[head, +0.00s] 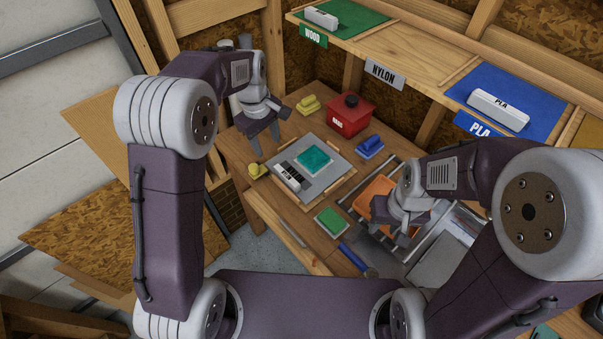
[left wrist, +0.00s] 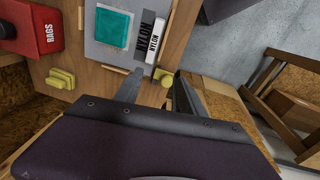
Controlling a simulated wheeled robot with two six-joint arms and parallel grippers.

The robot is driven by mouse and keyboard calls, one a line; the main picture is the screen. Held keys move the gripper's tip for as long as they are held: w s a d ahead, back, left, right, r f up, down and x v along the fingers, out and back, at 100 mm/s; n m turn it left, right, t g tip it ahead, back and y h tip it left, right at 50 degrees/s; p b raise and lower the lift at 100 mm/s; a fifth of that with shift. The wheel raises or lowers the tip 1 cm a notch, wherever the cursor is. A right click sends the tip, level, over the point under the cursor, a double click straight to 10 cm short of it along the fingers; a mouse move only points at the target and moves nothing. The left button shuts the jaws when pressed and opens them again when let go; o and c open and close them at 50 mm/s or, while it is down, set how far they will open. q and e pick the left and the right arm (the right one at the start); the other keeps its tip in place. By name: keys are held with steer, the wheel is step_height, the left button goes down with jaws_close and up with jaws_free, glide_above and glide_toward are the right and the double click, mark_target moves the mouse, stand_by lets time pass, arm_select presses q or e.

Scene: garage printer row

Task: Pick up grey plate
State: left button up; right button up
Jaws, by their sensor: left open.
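The grey plate (head: 325,184) lies flat on the wooden bench. It carries a teal block (head: 314,159) and a black-and-white piece (head: 288,177) marked NYLON. In the left wrist view the plate (left wrist: 105,55) shows at the top, partly cut off by the frame. My left gripper (head: 267,147) is open and empty, above the bench by the plate's far left side. In the left wrist view the gripper's fingers (left wrist: 155,80) point toward the plate's edge, apart from it. My right gripper (head: 398,225) hangs over the orange bin; its fingertips are unclear.
Yellow clamp-like pieces (head: 257,170) and (head: 309,104) sit beside the plate. A red RAGS box (head: 350,115), a blue piece (head: 369,147) and a green block (head: 331,222) stand around it. An orange bin (head: 374,197) is at right. Labelled shelves (head: 420,55) rise behind.

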arm_select(q)
glide_above(286, 175)
steer(key=w+a, duration=0.1)
steer(key=a, duration=0.1)
step_height(286, 175, down, 4)
steer(key=shift+m+g, duration=0.4)
steer(key=f, duration=0.2)
steer(key=d+f+b, duration=0.1)
steer(key=f, duration=0.1)
steer(key=shift+s+f, duration=0.2)
steer(key=shift+s+d+r, duration=0.1)
steer(key=shift+s+f, duration=0.15)
steer(key=shift+f, duration=0.15)
step_height(286, 175, down, 2)
steer(key=shift+f, duration=0.2)
steer(key=shift+d+f+p, duration=0.1)
steer(key=shift+f+p, duration=0.2)
steer(key=shift+f, duration=0.15)
steer(key=f, duration=0.1)
steer(key=f+p, duration=0.1)
steer(key=f, duration=0.2)
steer(key=shift+s+d, duration=0.25)
steer(key=shift+d, duration=0.05)
steer(key=shift+w+f, duration=0.15)
steer(key=shift+f, duration=0.35)
jaws_close()
arm_select(e)
steer(key=shift+f, duration=0.1)
